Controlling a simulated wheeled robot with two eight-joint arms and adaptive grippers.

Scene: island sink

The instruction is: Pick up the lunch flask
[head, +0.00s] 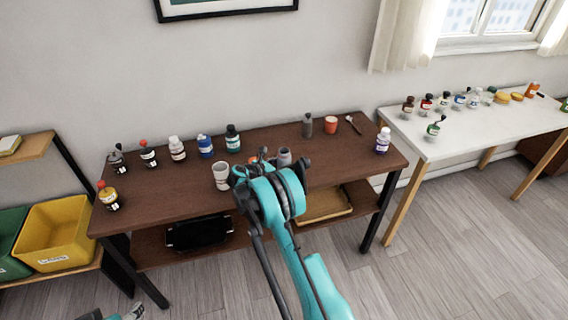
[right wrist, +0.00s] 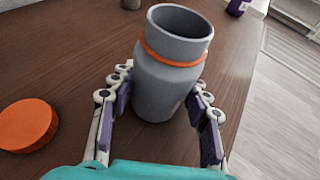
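The lunch flask is an open grey container (right wrist: 168,85) with an orange band around its neck, upright on the brown table in the right wrist view. In the head view only its grey upper part (head: 284,156) shows behind my right gripper. My right gripper (right wrist: 160,98) is open, with one finger on each side of the flask's body. A small gap shows at the left finger; whether the right finger touches is unclear. An orange lid (right wrist: 27,125) lies on the table to the left. Part of my left gripper (head: 125,313) shows at the bottom edge, its fingers unclear.
A white cup (head: 221,177) stands just left of my right gripper. Several bottles line the back of the brown table (head: 350,160).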

